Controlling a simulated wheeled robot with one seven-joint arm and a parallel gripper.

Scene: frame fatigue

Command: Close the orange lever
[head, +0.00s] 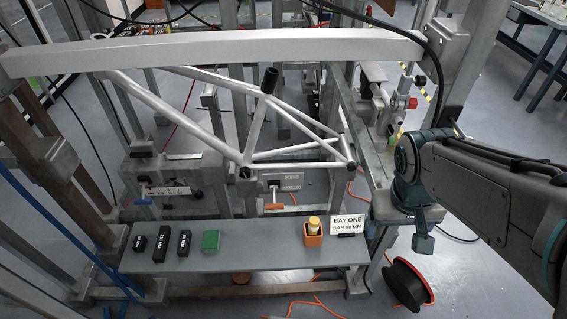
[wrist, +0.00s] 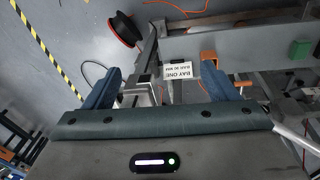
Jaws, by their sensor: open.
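The orange lever (head: 275,207) shows in the head view as a short orange grip hanging below a pale plate (head: 281,182), under the bicycle frame and behind the grey shelf. My gripper (head: 421,240) is at the right of the head view, right of the shelf and well apart from the lever. In the wrist view my gripper (wrist: 149,68) shows two blue fingers spread apart with nothing held between them.
The shelf (head: 200,262) holds black blocks, a green block (head: 211,240), an orange holder (head: 313,238) with a yellow-topped bottle, and a "BAY ONE" sign (head: 348,223). A blue lever (head: 143,202) is at left. A cable reel (head: 407,284) lies on the floor. Metal posts surround the frame.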

